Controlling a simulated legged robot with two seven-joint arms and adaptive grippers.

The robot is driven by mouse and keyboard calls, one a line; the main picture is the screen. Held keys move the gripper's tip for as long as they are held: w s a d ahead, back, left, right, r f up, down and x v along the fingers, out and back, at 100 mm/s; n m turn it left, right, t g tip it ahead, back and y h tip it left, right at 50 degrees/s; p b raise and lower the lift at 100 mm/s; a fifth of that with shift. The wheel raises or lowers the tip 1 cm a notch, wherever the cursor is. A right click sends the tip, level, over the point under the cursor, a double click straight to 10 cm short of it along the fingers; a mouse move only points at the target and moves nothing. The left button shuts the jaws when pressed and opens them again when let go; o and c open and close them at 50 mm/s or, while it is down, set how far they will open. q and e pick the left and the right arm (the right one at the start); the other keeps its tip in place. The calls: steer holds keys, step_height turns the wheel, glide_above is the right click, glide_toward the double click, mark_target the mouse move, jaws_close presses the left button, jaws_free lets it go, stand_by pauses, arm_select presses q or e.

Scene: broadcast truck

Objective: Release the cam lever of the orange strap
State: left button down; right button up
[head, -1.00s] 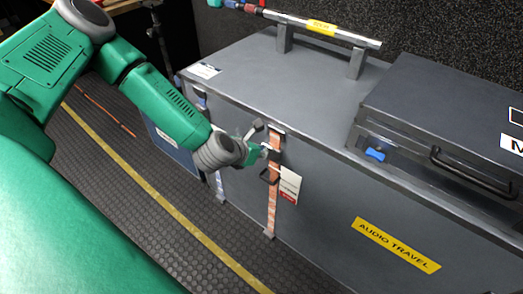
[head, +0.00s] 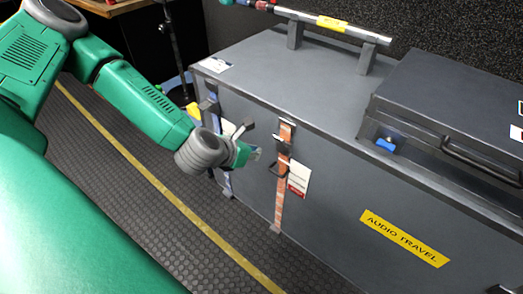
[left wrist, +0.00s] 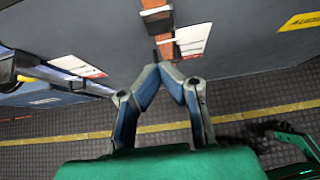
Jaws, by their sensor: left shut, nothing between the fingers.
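The orange strap (head: 279,203) runs down the front of the grey case. Its dark cam buckle (head: 283,149) sits near the top, with a dark lever loop (head: 277,168) just below; I cannot tell how far the lever is swung. My left gripper (head: 256,155) is just left of the buckle, apart from it, shut and empty. In the left wrist view the strap (left wrist: 156,22) hangs in front of the gripper (left wrist: 166,68), whose fingertips meet near its lower visible part. My right gripper is not in view.
The grey case (head: 330,200) has a yellow label (head: 404,238) and a tag (head: 299,178) beside the strap. A smaller dark case (head: 455,100) and a rail (head: 335,28) are on top. The floor in front looks clear.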

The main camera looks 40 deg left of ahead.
arm_select(q)
steer(key=shift+v, duration=1.65)
steer(key=shift+w+r, duration=0.1)
